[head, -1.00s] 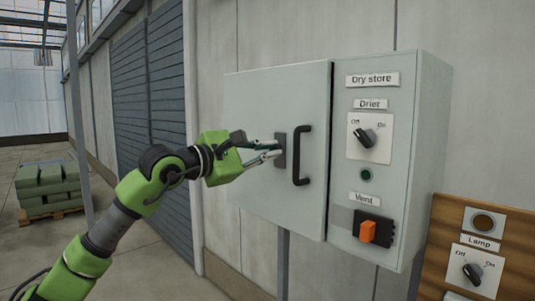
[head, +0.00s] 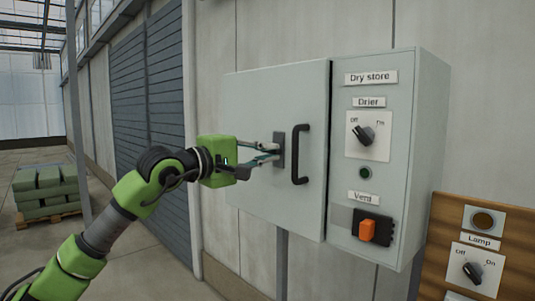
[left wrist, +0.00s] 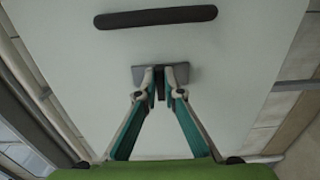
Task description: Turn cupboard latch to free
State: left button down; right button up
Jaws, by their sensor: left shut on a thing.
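The cupboard (head: 270,92) is a pale grey wall box labelled "Dry store", and its door looks closed. The latch (head: 279,152) is a small dark plate on the door, left of the black door handle (head: 297,154). My left gripper (head: 272,154) reaches it from the left. In the left wrist view the fingertips (left wrist: 160,76) are shut on a thin dark tab of the latch (left wrist: 160,84), in front of its grey plate. The tab is mostly hidden between the fingers, and the handle (left wrist: 156,17) lies beyond it. My right gripper is not in view.
Right of the door are the Drier knob (head: 364,135), a green lamp (head: 365,173) and an orange Vent switch (head: 368,230). A wooden board (head: 440,240) with a Lamp knob stands lower right. Green sacks (head: 45,188) lie on a pallet far left. The floor between is clear.

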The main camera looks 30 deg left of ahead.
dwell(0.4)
pick_arm(q)
jog(key=c, duration=2.2)
grip_release()
jog(key=shift+o, duration=0.2)
jog(key=v, duration=1.2)
jog(key=shift+f, duration=0.1)
